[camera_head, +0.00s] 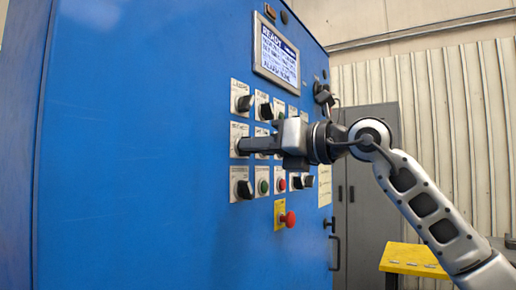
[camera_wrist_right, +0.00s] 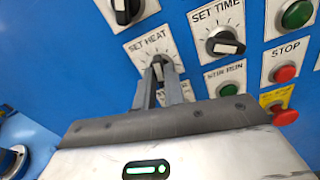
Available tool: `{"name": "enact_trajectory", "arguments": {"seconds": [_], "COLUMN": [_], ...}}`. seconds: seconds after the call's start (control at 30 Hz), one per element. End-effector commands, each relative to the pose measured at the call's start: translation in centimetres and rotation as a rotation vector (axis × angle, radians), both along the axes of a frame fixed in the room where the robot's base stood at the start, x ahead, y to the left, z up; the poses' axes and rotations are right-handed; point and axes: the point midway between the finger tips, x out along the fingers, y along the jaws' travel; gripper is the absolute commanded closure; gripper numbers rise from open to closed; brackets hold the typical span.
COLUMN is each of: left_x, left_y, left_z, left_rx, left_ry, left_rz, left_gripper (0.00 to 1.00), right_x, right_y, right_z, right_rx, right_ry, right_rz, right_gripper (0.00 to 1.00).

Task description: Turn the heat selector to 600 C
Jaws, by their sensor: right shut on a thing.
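The heat selector is a dark knob on a white plate marked SET HEAT (camera_wrist_right: 146,44) in the right wrist view. In the head view its plate (camera_head: 237,130) is the middle one of the left column on the blue cabinet. My right gripper (camera_wrist_right: 162,70) is shut on the heat selector knob (camera_wrist_right: 157,60), its two fingers on either side. In the head view the right gripper (camera_head: 243,146) reaches in from the right and hides the knob. The scale numbers and the pointer cannot be read. My left gripper is not in view.
The SET TIME knob (camera_wrist_right: 225,43) sits right of the heat selector. A green button (camera_wrist_right: 231,89), the STOP button (camera_wrist_right: 285,73) and a red mushroom button (camera_head: 289,219) on a yellow plate are close by. A lit display (camera_head: 276,52) is above. A yellow table (camera_head: 414,260) stands at right.

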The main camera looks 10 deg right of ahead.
Motion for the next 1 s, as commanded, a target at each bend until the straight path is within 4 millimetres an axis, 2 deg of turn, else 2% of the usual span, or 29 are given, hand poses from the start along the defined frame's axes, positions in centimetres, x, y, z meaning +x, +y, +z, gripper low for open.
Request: {"name": "enact_trajectory", "arguments": {"seconds": [0.67,0.7,0.77,1.0], "left_x": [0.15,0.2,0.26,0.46], "left_y": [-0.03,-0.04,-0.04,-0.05], "left_z": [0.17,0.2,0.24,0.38], "left_rx": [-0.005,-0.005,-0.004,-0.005], "left_ry": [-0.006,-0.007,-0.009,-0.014], "left_rz": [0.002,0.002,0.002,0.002], "left_gripper": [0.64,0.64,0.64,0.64], "right_x": [-0.01,-0.01,-0.01,-0.01], "right_y": [-0.03,-0.03,-0.03,-0.04], "right_z": [0.07,0.07,0.07,0.05], "right_rx": [0.044,0.044,0.043,0.043], "right_ry": [0.042,0.042,0.042,0.042], "right_rz": [0.0,0.0,0.0,0.0], "right_gripper": [1.0,0.81,0.67,0.67]}}
